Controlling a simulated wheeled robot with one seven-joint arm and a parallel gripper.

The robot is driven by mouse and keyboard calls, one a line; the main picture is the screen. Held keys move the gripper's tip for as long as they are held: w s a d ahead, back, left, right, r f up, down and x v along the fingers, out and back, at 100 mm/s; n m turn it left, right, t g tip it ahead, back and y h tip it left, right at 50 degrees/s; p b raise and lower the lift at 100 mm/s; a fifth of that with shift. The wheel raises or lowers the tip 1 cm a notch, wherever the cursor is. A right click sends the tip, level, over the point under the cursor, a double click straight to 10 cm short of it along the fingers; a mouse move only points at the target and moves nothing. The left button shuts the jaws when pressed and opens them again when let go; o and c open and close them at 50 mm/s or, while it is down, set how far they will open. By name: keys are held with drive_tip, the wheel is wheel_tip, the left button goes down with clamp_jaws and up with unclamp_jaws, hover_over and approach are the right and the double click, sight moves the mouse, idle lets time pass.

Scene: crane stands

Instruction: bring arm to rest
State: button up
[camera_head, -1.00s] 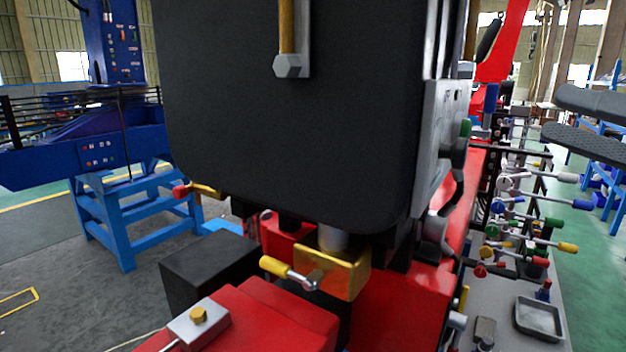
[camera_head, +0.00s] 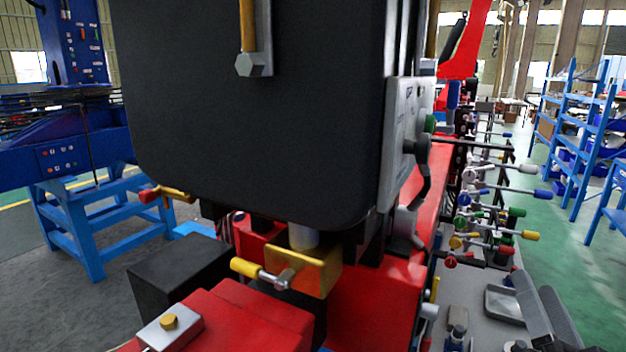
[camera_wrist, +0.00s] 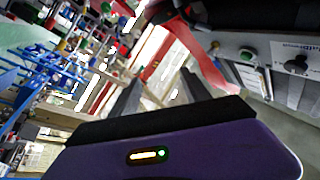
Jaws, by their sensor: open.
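My gripper (camera_head: 534,284) shows at the bottom right of the head view as two dark grey fingers pointing up, over the grey deck beside the crane. Its fingers are apart, with nothing seen between them. In the wrist view, the two dark fingers (camera_wrist: 161,82) stand apart beyond my purple wrist housing. The rest of my arm is out of the head view's frame.
A large black box (camera_head: 250,110) on a red crane base (camera_head: 375,300) fills the middle. A bank of coloured levers (camera_head: 490,215) and a grey tray (camera_head: 503,302) stand near my gripper. Blue shelves (camera_head: 585,140) are at the right; green floor (camera_head: 545,265) lies open.

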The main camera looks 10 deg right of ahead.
drive_tip(key=s+a+f+n+g+y, duration=0.2)
drive_tip(key=s+a+f, duration=0.4)
drive_tip(key=s, duration=0.4)
drive_tip(key=s+a+f+n+g+y, duration=0.2)
drive_tip(key=s+a+f+n, duration=0.2)
drive_tip(key=s+f, duration=0.4)
drive_tip(key=s+a+f+n+g+y, duration=0.2)
drive_tip(key=s+a+f, duration=0.5)
drive_tip(key=s, duration=0.5)
drive_tip(key=shift+a+n, duration=0.3)
drive_tip(key=shift+n, duration=0.6)
